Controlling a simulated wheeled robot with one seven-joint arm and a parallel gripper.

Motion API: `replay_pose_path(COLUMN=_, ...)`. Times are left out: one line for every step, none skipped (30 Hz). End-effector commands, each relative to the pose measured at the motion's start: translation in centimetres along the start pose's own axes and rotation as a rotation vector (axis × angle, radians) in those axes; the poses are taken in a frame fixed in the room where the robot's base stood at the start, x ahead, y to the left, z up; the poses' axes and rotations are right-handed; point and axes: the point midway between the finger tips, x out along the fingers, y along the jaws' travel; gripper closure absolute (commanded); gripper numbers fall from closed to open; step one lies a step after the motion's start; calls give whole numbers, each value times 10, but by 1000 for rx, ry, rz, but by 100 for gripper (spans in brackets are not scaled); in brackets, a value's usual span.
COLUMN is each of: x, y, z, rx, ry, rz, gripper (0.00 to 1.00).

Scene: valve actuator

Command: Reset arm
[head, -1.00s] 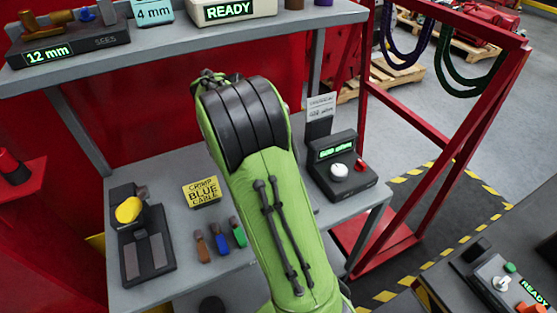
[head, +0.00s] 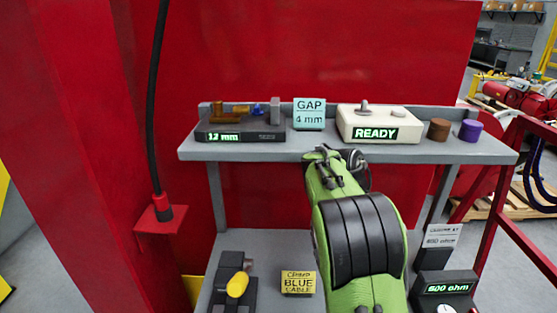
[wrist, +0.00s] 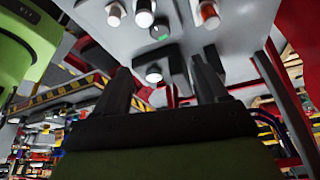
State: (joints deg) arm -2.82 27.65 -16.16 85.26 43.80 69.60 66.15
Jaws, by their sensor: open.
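My green arm (head: 360,230) with black ribbed bands rises from the bottom of the head view, right of the middle. Its far end overlaps the front edge of the upper shelf (head: 300,152). I cannot make out the fingers in the head view. In the wrist view my gripper (wrist: 160,75) shows two dark fingers spread apart. It is open, and nothing shows held between them. Behind the fingers is a pale grey surface with several round knobs or cylinders, seen at a tilt.
The upper shelf bears a 12 mm gauge (head: 240,136), a GAP 4 mm card (head: 309,114), a white READY box (head: 380,124), and brown (head: 438,130) and purple (head: 470,131) cylinders. Below are a yellow-handled crimper (head: 237,285), a BLUE CABLE card (head: 298,283) and a 600 ohm meter (head: 445,289).

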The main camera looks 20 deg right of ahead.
Motion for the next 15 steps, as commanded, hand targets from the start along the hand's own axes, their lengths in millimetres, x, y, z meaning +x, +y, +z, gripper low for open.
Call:
replay_pose_path(x=-2, y=1, z=-1, rx=-11, ry=-4, rz=-3, gripper=28)
replay_pose_path(x=-4, y=3, z=-1, rx=-29, ry=-11, rz=-8, gripper=28)
replay_pose_path(x=-8, y=8, z=-3, rx=-70, ry=-24, rz=-20, gripper=28)
replay_pose_path(x=-13, y=12, z=-4, rx=-115, ry=-38, rz=-33, gripper=28)
replay_pose_path(x=-19, y=19, z=-6, rx=-175, ry=-55, rz=-52, gripper=28)
replay_pose_path(x=-28, y=30, z=-8, rx=-277, ry=-82, rz=-86, gripper=28)
replay_pose_path(x=-35, y=40, z=-9, rx=-368, ry=-101, rz=-117, gripper=28)
replay_pose_path(x=-42, y=50, z=-10, rx=-463, ry=-119, rz=-153, gripper=28)
replay_pose_path(x=-50, y=65, z=-10, rx=-590, ry=-138, rz=-205, gripper=28)
replay_pose_path(x=-55, y=77, z=-10, rx=-687, ry=-150, rz=-247, gripper=28)
replay_pose_path(x=-60, y=90, z=-9, rx=-785, ry=-157, rz=-293, gripper=28)
replay_pose_path(x=-66, y=108, z=-7, rx=-918, ry=-161, rz=-357, gripper=28)
replay_pose_path(x=-71, y=122, z=-5, rx=-1019, ry=-159, rz=-409, gripper=28)
replay_pose_path(x=-74, y=136, z=-2, rx=-1120, ry=-153, rz=-463, gripper=28)
replay_pose_path(x=-77, y=156, z=1, rx=-1252, ry=-138, rz=-535, gripper=28)
